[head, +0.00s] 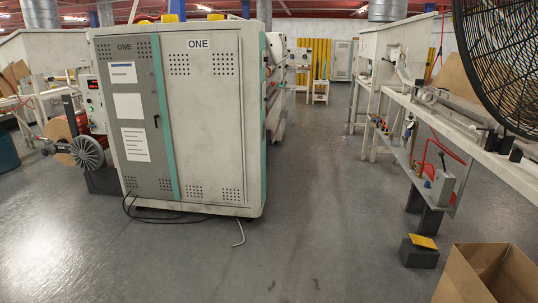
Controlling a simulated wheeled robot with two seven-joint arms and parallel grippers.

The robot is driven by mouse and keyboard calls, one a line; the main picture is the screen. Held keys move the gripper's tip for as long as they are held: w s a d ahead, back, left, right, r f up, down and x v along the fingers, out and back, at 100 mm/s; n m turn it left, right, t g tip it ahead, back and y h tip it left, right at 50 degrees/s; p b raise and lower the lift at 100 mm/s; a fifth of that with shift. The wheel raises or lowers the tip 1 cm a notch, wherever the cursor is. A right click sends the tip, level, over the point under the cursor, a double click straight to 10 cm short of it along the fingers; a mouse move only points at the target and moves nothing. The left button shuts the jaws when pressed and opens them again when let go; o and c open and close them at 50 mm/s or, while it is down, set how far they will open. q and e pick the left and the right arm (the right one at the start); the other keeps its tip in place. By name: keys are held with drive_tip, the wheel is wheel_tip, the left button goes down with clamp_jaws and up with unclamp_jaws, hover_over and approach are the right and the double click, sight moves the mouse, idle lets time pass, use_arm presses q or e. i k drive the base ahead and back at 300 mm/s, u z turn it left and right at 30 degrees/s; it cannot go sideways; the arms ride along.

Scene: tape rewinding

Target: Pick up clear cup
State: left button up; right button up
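No clear cup can be made out in the head view. Neither of my grippers shows in the head view, so whether they are open or shut is not visible.
A large grey-white cabinet (212,120) marked ONE stands left of centre, with a loose cable at its foot. A long bench (470,135) runs along the right. A black fan (500,60) is at upper right. An open cardboard box (470,285) is at lower right. The grey floor (310,200) between is clear.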

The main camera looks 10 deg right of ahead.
sight(395, 142)
drive_tip(key=z, duration=0.2)
drive_tip(key=i, duration=2.35)
drive_tip(key=z, duration=0.6)
drive_tip(key=i, duration=2.35)
drive_tip(key=z, duration=0.75)
drive_tip(key=i, duration=1.9)
drive_tip(key=z, duration=0.25)
